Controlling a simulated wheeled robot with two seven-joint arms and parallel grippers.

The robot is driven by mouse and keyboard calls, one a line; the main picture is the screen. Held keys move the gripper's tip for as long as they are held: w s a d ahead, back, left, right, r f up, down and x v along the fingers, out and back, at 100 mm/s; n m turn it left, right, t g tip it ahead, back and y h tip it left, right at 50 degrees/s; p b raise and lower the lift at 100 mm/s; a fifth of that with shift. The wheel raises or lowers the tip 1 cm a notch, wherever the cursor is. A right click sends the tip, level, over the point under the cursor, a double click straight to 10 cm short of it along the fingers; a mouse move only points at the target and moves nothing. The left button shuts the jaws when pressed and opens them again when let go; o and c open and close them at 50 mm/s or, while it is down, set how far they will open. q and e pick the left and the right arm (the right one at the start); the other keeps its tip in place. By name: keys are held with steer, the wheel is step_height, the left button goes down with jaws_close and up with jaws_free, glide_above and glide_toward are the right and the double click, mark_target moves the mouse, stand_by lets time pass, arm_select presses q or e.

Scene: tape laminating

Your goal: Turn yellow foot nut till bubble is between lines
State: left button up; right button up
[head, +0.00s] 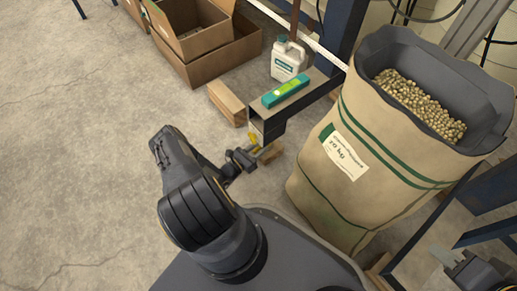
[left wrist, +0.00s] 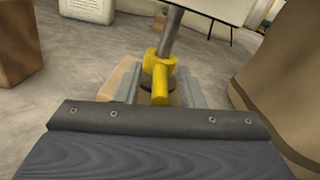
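The yellow foot nut (head: 253,138) sits low under the end of a dark steel beam (head: 270,122). In the left wrist view the nut (left wrist: 159,75) is around a grey rod, with a lug pointing toward me. My left gripper (left wrist: 158,92) has one finger on each side of the lug, with small gaps apparent; it is open. My right gripper (head: 466,266) is at the lower right, away from the nut.
A large seed sack (head: 330,190) stands close to the right of the beam. A white jug (head: 289,60), a wooden block (head: 228,102) and cardboard boxes (head: 205,45) are behind. The concrete floor at left is clear.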

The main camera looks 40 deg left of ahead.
arm_select(q)
steer(key=shift+c, duration=0.4)
jaws_close()
steer(key=shift+s+d+r+n+y+p, duration=0.1)
steer(key=shift+d+n+y+p, duration=0.15)
steer(key=shift+n+y, duration=0.25)
steer(key=shift+d+n+y+p, duration=0.1)
steer(key=shift+n+y+p, duration=0.2)
steer(key=shift+y, duration=0.3)
steer(key=shift+d+n+y, duration=0.1)
steer(key=shift+n+y, duration=0.2)
steer(key=shift+y, duration=0.3)
steer(key=shift+o, duration=0.4)
jaws_free()
